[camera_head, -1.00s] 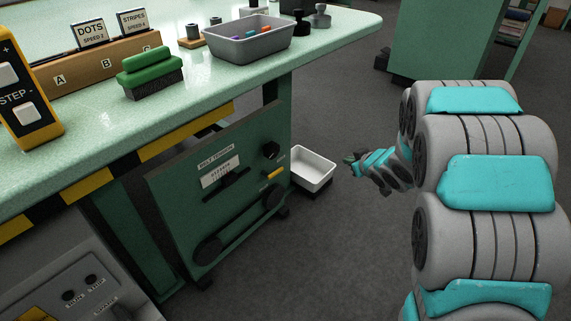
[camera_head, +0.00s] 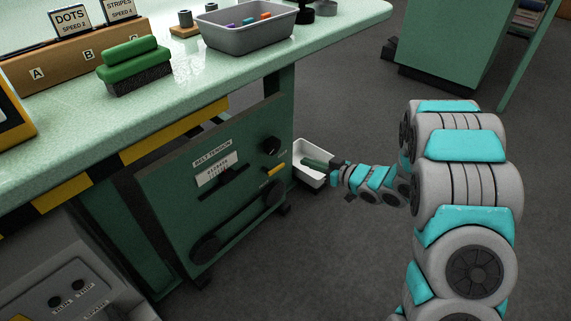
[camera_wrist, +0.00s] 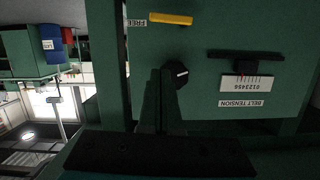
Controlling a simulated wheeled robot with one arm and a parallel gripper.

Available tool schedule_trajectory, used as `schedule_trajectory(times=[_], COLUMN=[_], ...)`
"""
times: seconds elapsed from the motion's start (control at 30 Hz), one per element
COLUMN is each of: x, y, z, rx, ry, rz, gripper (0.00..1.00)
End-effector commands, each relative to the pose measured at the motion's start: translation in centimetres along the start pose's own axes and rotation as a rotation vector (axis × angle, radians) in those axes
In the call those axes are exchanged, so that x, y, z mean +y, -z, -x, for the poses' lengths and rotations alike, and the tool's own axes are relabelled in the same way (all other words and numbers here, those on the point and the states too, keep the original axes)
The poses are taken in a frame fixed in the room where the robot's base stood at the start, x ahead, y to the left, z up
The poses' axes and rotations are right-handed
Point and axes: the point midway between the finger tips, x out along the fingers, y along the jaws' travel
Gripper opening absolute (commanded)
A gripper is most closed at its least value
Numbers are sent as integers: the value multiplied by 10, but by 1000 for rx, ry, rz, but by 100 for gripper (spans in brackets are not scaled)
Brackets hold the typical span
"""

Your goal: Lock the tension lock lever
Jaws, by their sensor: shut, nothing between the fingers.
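The tension lock lever appears to be the short yellow lever (camera_head: 276,171) on the green belt tension panel (camera_head: 160,205). It also shows at the top of the wrist view (camera_wrist: 171,18), beside a label that seems to read FREE. A black knob (camera_head: 270,145) sits above it in the head view. My gripper (camera_head: 308,161) is shut and empty, to the right of the panel in the head view. In the wrist view its dark fingers (camera_wrist: 163,75) reach up beside the knob (camera_wrist: 180,73), apart from the yellow lever. Whether they touch the knob I cannot tell.
A white bin (camera_head: 309,178) stands on the floor behind my gripper. The green table (camera_head: 200,85) overhangs the panel.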

Motion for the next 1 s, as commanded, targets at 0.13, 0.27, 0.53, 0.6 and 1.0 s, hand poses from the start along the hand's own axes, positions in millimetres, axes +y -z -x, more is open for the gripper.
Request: schedule_trajectory(times=[0.13,0.27,0.53,0.6,1.0], x=[0,-1,-2,-1,0], y=[0,1,0,0,-36], z=[-5,-21,-73,-87,-109], rx=[1,3,1,1,-1], ry=[0,3,4,3,-1], rz=[0,1,2,1,0], gripper=[0,0,0,0,0])
